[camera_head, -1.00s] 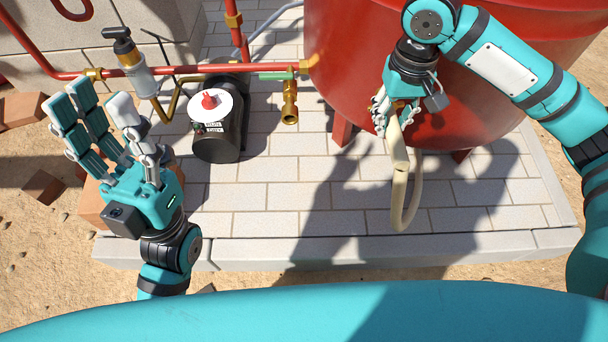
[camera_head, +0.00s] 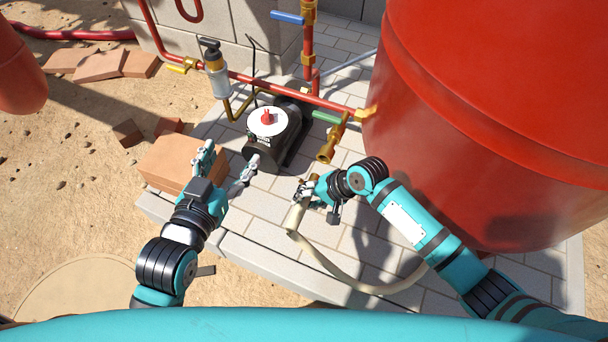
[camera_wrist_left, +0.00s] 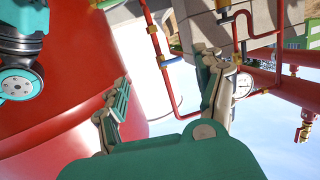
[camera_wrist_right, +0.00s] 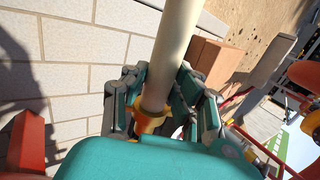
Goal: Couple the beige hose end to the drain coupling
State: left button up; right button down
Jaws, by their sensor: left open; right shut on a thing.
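The beige hose (camera_head: 347,274) runs from my right gripper (camera_head: 308,192) in a loop to the right, passing behind my right arm. My right gripper is shut on the hose near its end. In the right wrist view the pale hose (camera_wrist_right: 177,45) passes between the fingers, with a brass fitting (camera_wrist_right: 150,121) at its end. The brass drain coupling (camera_head: 327,150) hangs below the green-handled valve, beyond my right gripper and apart from it. My left gripper (camera_head: 228,165) is open and empty, left of the black pump.
The black pump (camera_head: 286,143) with a red knob stands between the grippers, towards the back. The large red tank (camera_head: 480,110) takes up the right. Orange blocks (camera_head: 170,163) lie beside my left gripper. Red pipes cross behind. The front paving (camera_head: 265,228) is mostly clear.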

jog(key=shift+a+f+t, duration=0.3)
jog(key=shift+a+f, duration=0.1)
jog(key=shift+f, duration=0.1)
pick_arm(q)
jog(key=shift+s+a+f+g+y, duration=0.1)
jog(key=shift+f+g+y, duration=0.05)
jog(key=shift+f+g, duration=0.25)
jog(key=shift+s+a+f+g+y, duration=0.15)
jog(key=shift+f+g, duration=0.15)
jog(key=shift+f, duration=0.15)
jog(key=shift+f, duration=0.1)
pick_arm(e)
jog(key=shift+s, duration=0.1)
